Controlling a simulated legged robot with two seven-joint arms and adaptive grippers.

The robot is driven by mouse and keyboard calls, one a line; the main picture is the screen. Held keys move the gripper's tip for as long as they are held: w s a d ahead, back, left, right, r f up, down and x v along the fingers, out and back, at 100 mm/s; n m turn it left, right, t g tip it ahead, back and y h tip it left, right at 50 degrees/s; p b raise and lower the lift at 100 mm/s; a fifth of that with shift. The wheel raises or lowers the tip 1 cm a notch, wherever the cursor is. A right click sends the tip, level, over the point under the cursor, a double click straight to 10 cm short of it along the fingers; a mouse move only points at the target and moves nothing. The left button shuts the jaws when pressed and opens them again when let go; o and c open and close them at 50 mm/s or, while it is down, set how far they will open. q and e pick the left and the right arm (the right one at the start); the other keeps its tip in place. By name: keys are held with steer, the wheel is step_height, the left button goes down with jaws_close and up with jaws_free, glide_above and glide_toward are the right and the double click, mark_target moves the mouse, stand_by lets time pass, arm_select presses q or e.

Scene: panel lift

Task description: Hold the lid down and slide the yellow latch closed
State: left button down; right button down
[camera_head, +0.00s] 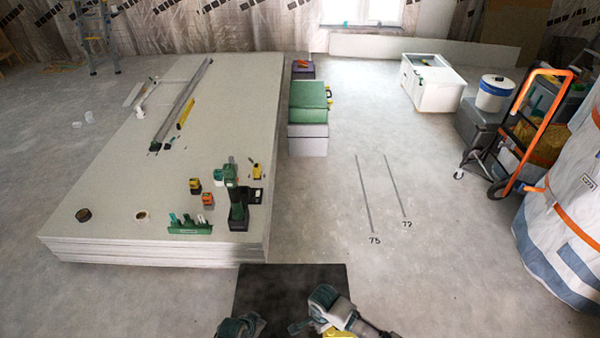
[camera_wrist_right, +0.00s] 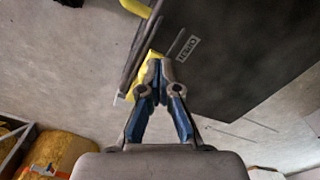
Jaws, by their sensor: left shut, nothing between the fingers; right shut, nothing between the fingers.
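The dark lid (camera_head: 290,278) lies at the bottom centre of the head view, partly covered by my arms. In the right wrist view the lid (camera_wrist_right: 240,60) fills the upper right and carries a small white label that seems to read OPEN. The yellow latch (camera_wrist_right: 147,72) is at the lid's edge beside a dark rail. My right gripper (camera_wrist_right: 158,60) is shut with its fingertips right at the latch; I cannot tell whether they touch it. My left gripper (camera_head: 243,325) is shut over the lid's near left part, cut off by the frame; its contact with the lid is unclear.
A wide stack of panels (camera_head: 120,215) with tools on top stands left of the lid. Green and grey boxes (camera_head: 308,115) stand beyond it. A white box (camera_head: 435,90) and an orange-framed hand truck (camera_head: 530,130) are at the right. The floor between is clear.

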arm_select(q)
steer(key=shift+f, duration=0.85)
steer(key=shift+s+f, duration=0.1)
steer(key=shift+f, duration=0.1)
arm_select(e)
steer(key=shift+f, duration=0.15)
arm_select(q)
steer(key=shift+s+f, duration=0.1)
steer(key=shift+f, duration=0.05)
arm_select(e)
steer(key=shift+f, duration=2.4)
steer(key=shift+d, duration=0.35)
